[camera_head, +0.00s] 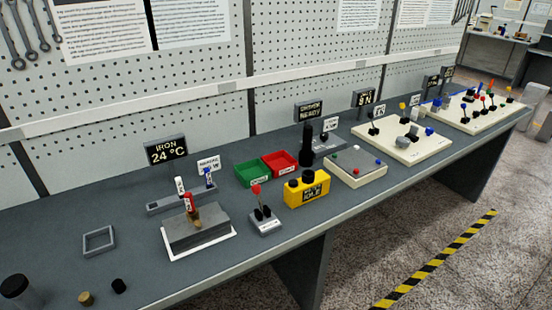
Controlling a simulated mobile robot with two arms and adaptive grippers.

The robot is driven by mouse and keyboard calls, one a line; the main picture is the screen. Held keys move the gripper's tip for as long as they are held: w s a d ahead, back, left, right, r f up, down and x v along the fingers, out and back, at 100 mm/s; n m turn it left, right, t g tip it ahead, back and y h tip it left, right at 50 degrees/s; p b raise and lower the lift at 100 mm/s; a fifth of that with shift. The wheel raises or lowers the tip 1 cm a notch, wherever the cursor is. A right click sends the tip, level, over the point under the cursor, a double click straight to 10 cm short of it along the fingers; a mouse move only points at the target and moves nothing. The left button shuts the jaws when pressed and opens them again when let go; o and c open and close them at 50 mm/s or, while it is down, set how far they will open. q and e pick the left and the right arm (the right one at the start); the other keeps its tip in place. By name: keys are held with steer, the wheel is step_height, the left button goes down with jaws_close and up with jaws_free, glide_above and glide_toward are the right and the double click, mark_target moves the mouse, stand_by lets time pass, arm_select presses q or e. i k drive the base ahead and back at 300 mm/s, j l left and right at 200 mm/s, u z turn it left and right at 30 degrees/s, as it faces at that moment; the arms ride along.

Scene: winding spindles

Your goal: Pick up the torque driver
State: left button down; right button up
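A black upright tool, seemingly the torque driver (307,143), stands by a grey stand (330,141) under a small dark display reading "DRIVER READY" (309,111). Its lower end is partly hidden behind a yellow box (306,190) with black knobs on top. I cannot tell whether the tool sits in the stand or in front of it. Neither of my grippers is in view.
A green bin (252,173) and a red bin (281,163) are left of the tool. A plate with coloured knobs (356,168) is to its right. A red-knobbed lever box (265,221) stands near the front edge.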

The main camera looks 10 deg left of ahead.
mark_target(308, 129)
steer(key=i+l+u, duration=0.2)
steer(key=u, duration=0.25)
steer(key=i+l+u, duration=0.1)
steer(key=l+u, duration=0.15)
steer(key=u, duration=0.25)
